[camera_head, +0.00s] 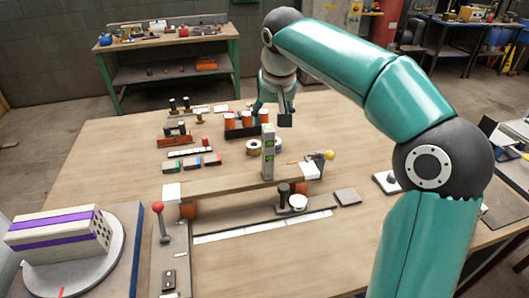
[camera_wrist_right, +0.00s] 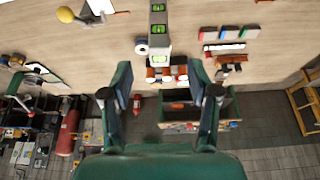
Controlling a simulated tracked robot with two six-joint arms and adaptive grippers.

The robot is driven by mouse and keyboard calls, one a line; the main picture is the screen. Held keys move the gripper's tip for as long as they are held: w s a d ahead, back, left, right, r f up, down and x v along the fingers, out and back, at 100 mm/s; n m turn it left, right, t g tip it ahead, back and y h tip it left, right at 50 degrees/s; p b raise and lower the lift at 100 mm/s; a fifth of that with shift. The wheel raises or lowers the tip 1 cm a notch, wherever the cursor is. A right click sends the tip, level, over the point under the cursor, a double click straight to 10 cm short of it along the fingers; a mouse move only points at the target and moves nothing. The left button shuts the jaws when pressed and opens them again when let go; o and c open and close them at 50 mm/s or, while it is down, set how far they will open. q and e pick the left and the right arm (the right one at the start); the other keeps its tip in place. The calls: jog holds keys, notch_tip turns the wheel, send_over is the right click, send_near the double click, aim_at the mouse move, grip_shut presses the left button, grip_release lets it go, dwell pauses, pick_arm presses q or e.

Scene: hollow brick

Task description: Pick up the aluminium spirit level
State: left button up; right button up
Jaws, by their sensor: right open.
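My right gripper (camera_head: 273,112) is open above and slightly behind the level in the head view. In the right wrist view its two fingers (camera_wrist_right: 160,65) are apart, with the level in line with the gap between them. I see no contact. My left gripper is not in view.
The plank (camera_head: 225,187) has white end pieces. A red-knobbed lever (camera_head: 158,208) stands at its left end and a yellow knob (camera_head: 329,155) at its right. A dark tray with orange items (camera_head: 245,131) is behind the level. A purple-striped block (camera_head: 62,233) sits at left.

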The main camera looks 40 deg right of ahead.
aim_at(269, 132)
jog(key=x, duration=0.7)
jog(key=shift+w, duration=0.15)
jog(key=shift+w+d+f, duration=0.1)
jog(key=shift+d+f, duration=0.15)
jog(key=shift+f, duration=0.45)
jog(key=x, duration=0.5)
jog(key=shift+w+d+r, duration=0.1)
jog(key=shift+w+r, duration=0.05)
jog(key=shift+w, duration=0.15)
grip_shut()
